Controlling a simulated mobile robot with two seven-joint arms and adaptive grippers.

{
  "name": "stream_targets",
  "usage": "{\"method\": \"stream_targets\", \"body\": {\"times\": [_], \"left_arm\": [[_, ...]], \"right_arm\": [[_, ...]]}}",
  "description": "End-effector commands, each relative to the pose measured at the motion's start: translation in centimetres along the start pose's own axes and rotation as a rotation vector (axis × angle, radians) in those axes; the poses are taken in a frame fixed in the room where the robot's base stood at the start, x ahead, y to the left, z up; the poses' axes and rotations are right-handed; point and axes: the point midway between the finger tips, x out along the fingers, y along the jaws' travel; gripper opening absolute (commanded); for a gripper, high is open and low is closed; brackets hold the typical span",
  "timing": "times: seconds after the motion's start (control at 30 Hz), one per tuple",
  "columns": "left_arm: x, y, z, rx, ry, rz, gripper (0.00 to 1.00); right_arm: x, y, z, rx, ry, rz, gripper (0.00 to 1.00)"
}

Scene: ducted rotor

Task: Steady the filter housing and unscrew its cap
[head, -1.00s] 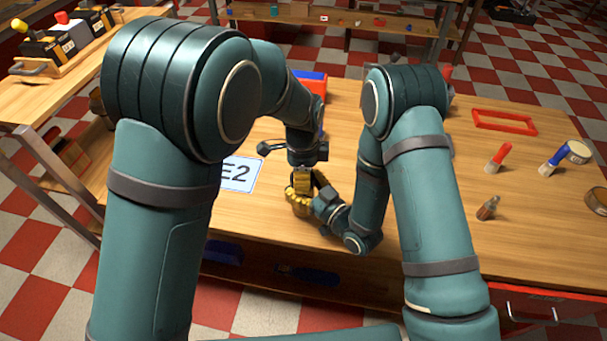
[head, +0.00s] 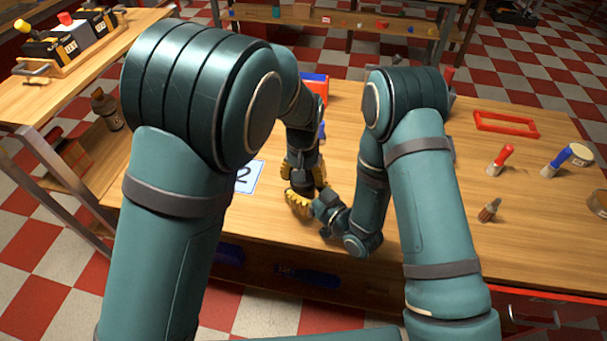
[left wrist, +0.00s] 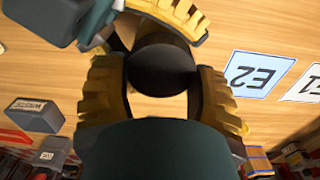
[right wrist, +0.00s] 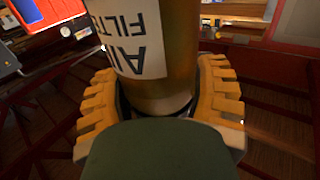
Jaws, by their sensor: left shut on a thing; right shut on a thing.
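The filter housing (right wrist: 165,50) is an amber-brown cylinder with a white "AIR FILTER" label (right wrist: 128,38) in the right wrist view. My right gripper (right wrist: 160,100) is shut around its body. The cap (left wrist: 162,70) is a dark round piece in the left wrist view. My left gripper (left wrist: 158,100) has its yellow fingers shut on either side of it. In the head view my left gripper (head: 304,172) is just above my right gripper (head: 312,203), over the front part of the table. The arms and fingers hide the housing and cap there. I cannot see the thread between them.
A red and blue bin (head: 316,84) stands behind the grippers.

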Motion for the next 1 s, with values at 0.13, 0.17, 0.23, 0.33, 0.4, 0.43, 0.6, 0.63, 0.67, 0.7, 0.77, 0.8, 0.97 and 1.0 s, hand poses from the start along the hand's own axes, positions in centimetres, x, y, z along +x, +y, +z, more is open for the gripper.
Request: {"method": "stream_targets", "body": {"times": [0.13,0.17,0.23,0.33,0.4,0.43,0.6,0.63,0.67,0.7,0.77,0.8,0.97,1.0], "left_arm": [[-0.01,-0.08,-0.09,0.000,0.003,-0.001,0.17],[-0.01,-0.08,-0.08,0.000,0.003,-0.001,0.17],[0.00,-0.08,-0.05,0.001,0.002,-0.001,0.17],[0.01,-0.08,-0.01,0.001,0.001,-0.001,0.17],[0.02,-0.09,0.02,0.001,0.000,-0.001,0.17],[0.02,-0.09,0.03,0.001,0.000,-0.001,0.17],[0.04,-0.10,0.09,0.001,-0.003,-0.001,0.17],[0.05,-0.10,0.10,0.002,-0.003,-0.001,0.17],[0.05,-0.10,0.11,0.002,-0.003,-0.001,0.17],[0.06,-0.10,0.12,0.002,-0.004,-0.001,0.17],[0.06,-0.10,0.15,0.002,-0.004,-0.001,0.17],[0.07,-0.11,0.16,0.002,-0.005,-0.001,0.17],[0.09,-0.12,0.20,0.001,-0.006,-0.001,0.80],[0.09,-0.11,0.20,0.002,-0.006,-0.001,0.88]], "right_arm": [[0.02,-0.05,-0.12,0.002,0.004,-0.002,0.00],[0.01,-0.03,-0.11,0.002,0.003,-0.001,0.00],[0.01,0.01,-0.10,0.001,0.003,0.000,0.00],[0.00,0.07,-0.08,0.001,0.003,0.001,0.00],[0.00,0.11,-0.07,0.001,0.002,0.002,0.00],[0.00,0.12,-0.07,0.001,0.002,0.003,0.00],[-0.01,0.21,-0.05,0.000,0.002,0.005,0.00],[-0.01,0.23,-0.05,0.000,0.002,0.005,0.00],[-0.02,0.24,-0.05,0.000,0.002,0.005,0.00],[-0.02,0.26,-0.04,0.000,0.001,0.006,0.00],[-0.02,0.29,-0.04,-0.001,0.001,0.007,0.00],[-0.02,0.30,-0.03,-0.001,0.001,0.007,0.00],[-0.03,0.37,-0.03,-0.001,0.001,0.009,0.00],[-0.02,0.35,-0.03,-0.001,0.001,0.008,0.00]]}}
